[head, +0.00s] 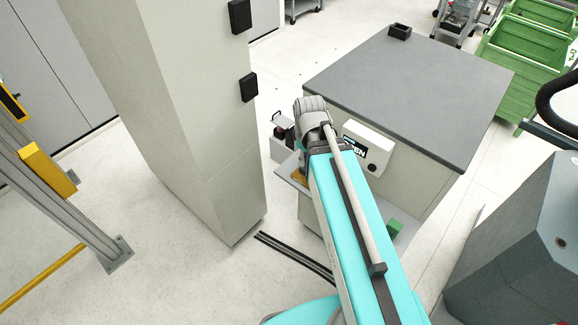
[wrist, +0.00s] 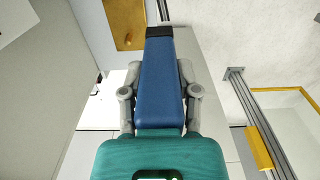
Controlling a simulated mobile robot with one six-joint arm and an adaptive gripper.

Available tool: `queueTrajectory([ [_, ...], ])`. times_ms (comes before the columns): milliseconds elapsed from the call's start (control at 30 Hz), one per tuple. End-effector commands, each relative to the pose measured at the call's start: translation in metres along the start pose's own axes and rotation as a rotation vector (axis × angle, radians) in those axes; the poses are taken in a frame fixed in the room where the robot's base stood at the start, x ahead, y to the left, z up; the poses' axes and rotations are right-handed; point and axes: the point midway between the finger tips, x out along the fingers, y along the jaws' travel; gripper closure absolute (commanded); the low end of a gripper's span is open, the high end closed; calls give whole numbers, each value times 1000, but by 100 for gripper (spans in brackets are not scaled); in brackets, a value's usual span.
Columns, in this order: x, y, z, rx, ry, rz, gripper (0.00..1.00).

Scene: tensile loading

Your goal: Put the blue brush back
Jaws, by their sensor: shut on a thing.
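The blue brush (wrist: 161,85) fills the middle of the wrist view, with its long blue body running away from me and a dark band at its far end. My gripper (wrist: 160,72) is shut on it, with a grey finger on each side. In the head view my arm reaches forward beside the grey-topped cabinet, and it hides the gripper and the brush. No resting place for the brush can be made out for certain.
The grey-topped cabinet (head: 420,85) carries a small dark open box (head: 400,32) at its far edge. A white control box (head: 368,146) is beside my arm. A thick pale column (head: 175,110) stands left. Green crates (head: 520,60) stand far right. An orange-brown panel (wrist: 122,22) shows in the wrist view.

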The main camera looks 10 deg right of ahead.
Motion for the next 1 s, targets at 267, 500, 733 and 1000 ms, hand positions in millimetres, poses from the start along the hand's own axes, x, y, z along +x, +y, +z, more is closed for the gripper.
queueTrajectory([
  [267,0,1,-1,1,0,0,100],
  [500,10,10,-17,1,0,0,100],
  [733,28,27,-51,1,0,0,100],
  [1000,50,45,-87,2,0,0,100],
])
